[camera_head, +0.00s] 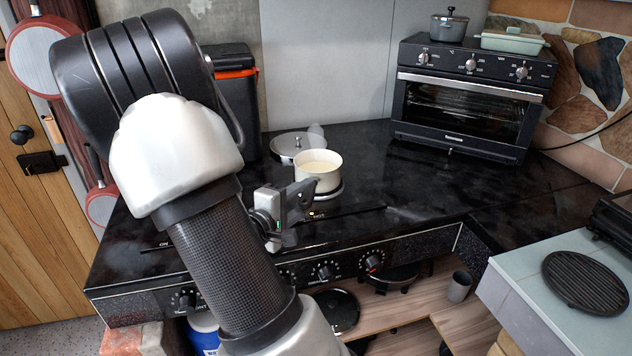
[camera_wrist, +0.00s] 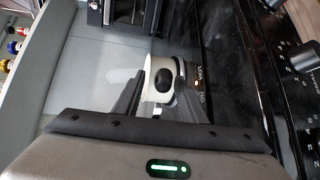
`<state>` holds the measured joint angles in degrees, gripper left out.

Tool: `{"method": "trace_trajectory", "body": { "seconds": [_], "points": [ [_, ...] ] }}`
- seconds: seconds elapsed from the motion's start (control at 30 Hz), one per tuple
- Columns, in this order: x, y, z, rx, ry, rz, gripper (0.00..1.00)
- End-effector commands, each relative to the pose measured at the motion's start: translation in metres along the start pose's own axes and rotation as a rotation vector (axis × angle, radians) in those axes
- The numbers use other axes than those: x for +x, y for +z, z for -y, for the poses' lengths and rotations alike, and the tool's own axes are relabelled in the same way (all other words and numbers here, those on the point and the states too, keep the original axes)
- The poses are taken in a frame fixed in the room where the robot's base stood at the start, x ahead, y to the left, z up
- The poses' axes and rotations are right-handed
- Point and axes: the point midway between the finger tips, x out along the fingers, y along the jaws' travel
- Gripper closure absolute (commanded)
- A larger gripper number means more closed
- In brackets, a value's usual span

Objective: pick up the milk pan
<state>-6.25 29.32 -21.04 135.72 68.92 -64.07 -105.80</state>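The milk pan (camera_head: 318,172) is a small cream-white pot with pale contents. It stands upright on the black stovetop (camera_head: 370,215), near its middle. In the wrist view the milk pan (camera_wrist: 150,92) shows between and beyond the fingers, with a dark rounded part, perhaps its handle end, facing me. My gripper (camera_head: 300,195) is just in front of the pan, low over the stovetop. In the wrist view my gripper (camera_wrist: 160,84) has its two dark fingers apart, on either side of the dark part. I cannot tell whether either finger touches it.
A lid (camera_head: 297,148) lies behind the pan to the left. A black toaster oven (camera_head: 465,105) stands at the back right, with a grey pot (camera_head: 449,27) and a pale green dish (camera_head: 512,42) on top. Control knobs (camera_head: 324,272) line the stove's front. Stovetop right of the pan is clear.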

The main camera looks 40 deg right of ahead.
Motion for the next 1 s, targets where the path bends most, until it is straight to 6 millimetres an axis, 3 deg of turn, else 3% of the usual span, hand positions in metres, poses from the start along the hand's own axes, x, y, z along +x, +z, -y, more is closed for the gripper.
{"method": "trace_trajectory", "body": {
  "seconds": [0.33,0.67,0.9,1.0],
  "points": [
    [0.045,-0.005,0.004,0.001,0.001,0.002,0.62],
    [0.052,-0.006,0.002,0.000,0.000,0.000,0.62],
    [0.051,-0.006,0.002,0.000,0.000,0.000,1.00],
    [0.051,-0.006,0.002,0.000,0.000,0.000,1.00]
  ]
}}
